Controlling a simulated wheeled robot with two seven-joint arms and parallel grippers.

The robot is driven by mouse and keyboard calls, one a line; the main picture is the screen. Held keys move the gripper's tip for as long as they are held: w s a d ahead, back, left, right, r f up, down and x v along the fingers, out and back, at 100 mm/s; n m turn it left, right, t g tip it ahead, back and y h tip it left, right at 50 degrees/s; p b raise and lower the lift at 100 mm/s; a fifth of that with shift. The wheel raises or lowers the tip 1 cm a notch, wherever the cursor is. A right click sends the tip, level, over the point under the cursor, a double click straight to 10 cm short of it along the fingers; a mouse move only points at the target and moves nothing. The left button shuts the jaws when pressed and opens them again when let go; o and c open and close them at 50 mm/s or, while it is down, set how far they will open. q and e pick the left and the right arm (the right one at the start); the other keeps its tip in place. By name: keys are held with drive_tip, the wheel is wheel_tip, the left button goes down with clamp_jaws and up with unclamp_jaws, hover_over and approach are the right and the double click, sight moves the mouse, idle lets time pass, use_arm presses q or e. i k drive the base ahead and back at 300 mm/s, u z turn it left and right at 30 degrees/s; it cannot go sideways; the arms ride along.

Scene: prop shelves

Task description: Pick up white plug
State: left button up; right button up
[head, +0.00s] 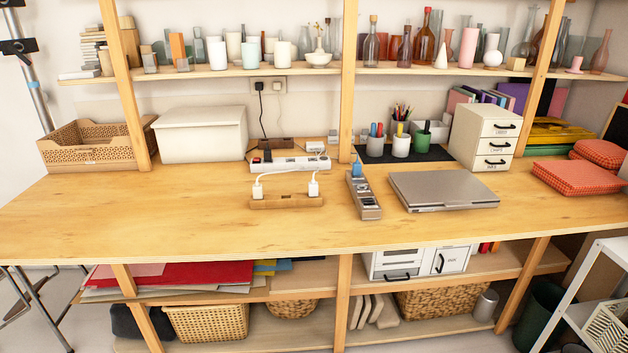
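Two small white plugs stand upright on a low wooden block near the middle of the table, the left white plug (257,190) and the right white plug (314,187). White cables rise from their tops and arc toward each other. The wooden block (286,202) lies lengthwise across the view. A white power strip (290,163) lies behind it, with a black plug (267,155) at its left part. A grey power strip (365,198) to the right holds a blue plug (357,168) at its far end. Neither of my grippers is in view.
A closed silver laptop (442,190) lies to the right. A white box (201,135), a wooden basket (92,146) and a small drawer unit (484,137) stand at the back. Wooden shelf posts rise behind the work area. The table's front left is clear.

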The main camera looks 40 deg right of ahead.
sight(313, 186)
drive_tip(key=z, duration=0.7)
drive_tip(key=i, duration=0.8)
drive_tip(key=z, duration=0.85)
